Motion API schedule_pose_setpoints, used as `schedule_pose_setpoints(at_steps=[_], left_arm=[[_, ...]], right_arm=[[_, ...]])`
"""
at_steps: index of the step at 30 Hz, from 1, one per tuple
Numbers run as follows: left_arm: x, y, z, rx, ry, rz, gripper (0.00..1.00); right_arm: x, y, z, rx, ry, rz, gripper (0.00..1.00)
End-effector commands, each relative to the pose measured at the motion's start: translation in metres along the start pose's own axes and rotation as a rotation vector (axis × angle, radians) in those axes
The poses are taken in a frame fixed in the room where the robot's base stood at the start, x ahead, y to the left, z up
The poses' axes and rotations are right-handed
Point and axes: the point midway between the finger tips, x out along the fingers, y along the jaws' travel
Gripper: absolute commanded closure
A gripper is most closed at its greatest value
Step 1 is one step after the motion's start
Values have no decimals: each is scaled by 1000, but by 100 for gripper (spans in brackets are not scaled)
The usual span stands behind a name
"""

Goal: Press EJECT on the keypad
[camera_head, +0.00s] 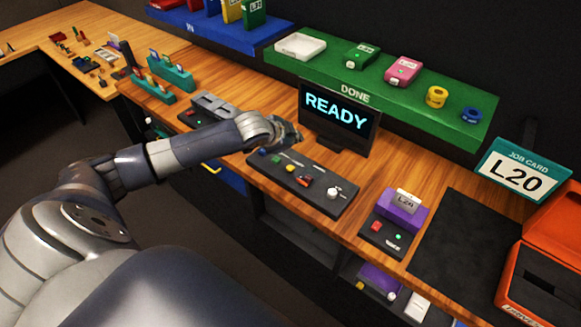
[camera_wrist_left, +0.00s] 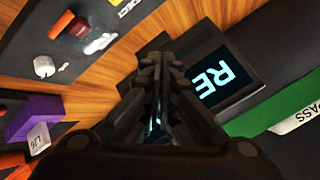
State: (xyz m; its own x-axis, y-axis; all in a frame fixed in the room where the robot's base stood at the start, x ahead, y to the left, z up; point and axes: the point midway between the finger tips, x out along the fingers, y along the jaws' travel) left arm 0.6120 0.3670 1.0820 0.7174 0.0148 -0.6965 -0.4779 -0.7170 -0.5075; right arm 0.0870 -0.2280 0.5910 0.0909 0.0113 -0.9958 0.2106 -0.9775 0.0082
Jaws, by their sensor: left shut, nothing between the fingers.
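The keypad is a dark panel (camera_head: 268,172) on the wooden bench in front of the screen, with blue, green, yellow and red controls and a white ball. In the left wrist view the panel (camera_wrist_left: 30,25) is at the top left, with a red control (camera_wrist_left: 72,24) and a white ball (camera_wrist_left: 43,66). A label partly cut off there ends in "JECT". My left gripper (camera_head: 291,137) is shut and empty, above and behind the panel's far edge, near the screen. Its shut fingers fill the middle of the left wrist view (camera_wrist_left: 158,75). My right gripper is not in view.
A screen (camera_head: 338,117) reading READY stands behind the keypad. A purple block (camera_head: 404,217) labelled L20 sits in a dark device to the right. A green DONE shelf (camera_head: 440,118) is behind. An orange case (camera_head: 530,230) and a job card (camera_head: 522,172) are far right.

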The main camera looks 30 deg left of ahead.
Motion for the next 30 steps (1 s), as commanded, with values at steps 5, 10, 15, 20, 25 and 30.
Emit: schedule_pose_setpoints(at_steps=[5,10,15,20,25,30], left_arm=[[6,5,4,-1,-1,2,100],[19,15,14,0,-2,1,100],[36,27,26,0,-1,0,100],[49,36,36,-1,-1,1,100],[59,43,43,-1,0,0,100],[61,45,45,-1,0,0,100]], right_arm=[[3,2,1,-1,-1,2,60],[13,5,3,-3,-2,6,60],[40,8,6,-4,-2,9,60],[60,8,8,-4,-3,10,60],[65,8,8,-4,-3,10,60],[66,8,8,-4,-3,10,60]])
